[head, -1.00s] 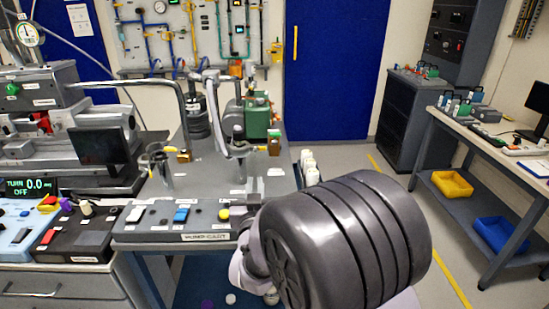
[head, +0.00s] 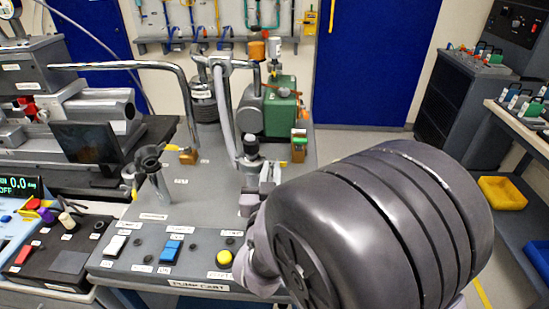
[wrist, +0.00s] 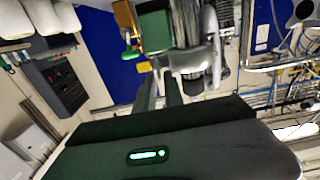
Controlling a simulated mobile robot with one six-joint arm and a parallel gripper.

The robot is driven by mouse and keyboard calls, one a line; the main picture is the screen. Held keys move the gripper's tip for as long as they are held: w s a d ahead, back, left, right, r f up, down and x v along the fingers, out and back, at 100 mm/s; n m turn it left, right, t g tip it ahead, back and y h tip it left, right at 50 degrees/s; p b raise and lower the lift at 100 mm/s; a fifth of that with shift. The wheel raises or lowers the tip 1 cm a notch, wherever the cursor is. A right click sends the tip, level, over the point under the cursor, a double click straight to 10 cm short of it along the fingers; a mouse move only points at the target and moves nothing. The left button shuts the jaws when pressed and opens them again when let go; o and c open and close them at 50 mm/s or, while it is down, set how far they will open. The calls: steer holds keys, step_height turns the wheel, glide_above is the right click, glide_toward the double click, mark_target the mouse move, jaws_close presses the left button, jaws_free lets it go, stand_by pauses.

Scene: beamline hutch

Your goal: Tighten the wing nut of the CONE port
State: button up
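The pump cart (head: 215,185) stands ahead, its label on the front edge. A short metal port with a dark clamp-like top (head: 150,160) stands at its left. A second upright fitting with a dark cap (head: 250,150) stands at the hose's lower end. I cannot read which label says CONE, and no wing nut is clear enough to make out. My gripper (head: 268,172) is above the cart's right side, close in the picture to the second fitting.
A bent chrome pipe (head: 150,66) and a grey hose (head: 225,105) rise over the cart. A green pump box (head: 281,108) stands behind. Front controls include a blue switch (head: 171,250) and a yellow button (head: 224,258). Floor is open at the right, before the blue door (head: 372,60).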

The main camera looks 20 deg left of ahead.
steer(key=shift+w, duration=0.15)
jaws_close()
steer(key=shift+r, duration=0.1)
stand_by(1.2)
steer(key=shift+m, duration=0.3)
steer(key=f+m, duration=0.1)
steer(key=m, duration=0.7)
steer(key=d+f+m, duration=0.1)
steer(key=m, duration=0.7)
steer(key=f+m, duration=0.1)
steer(key=m, duration=0.7)
steer(key=shift+w+d, duration=0.1)
steer(key=shift+d, duration=0.1)
steer(key=shift+m, duration=0.3)
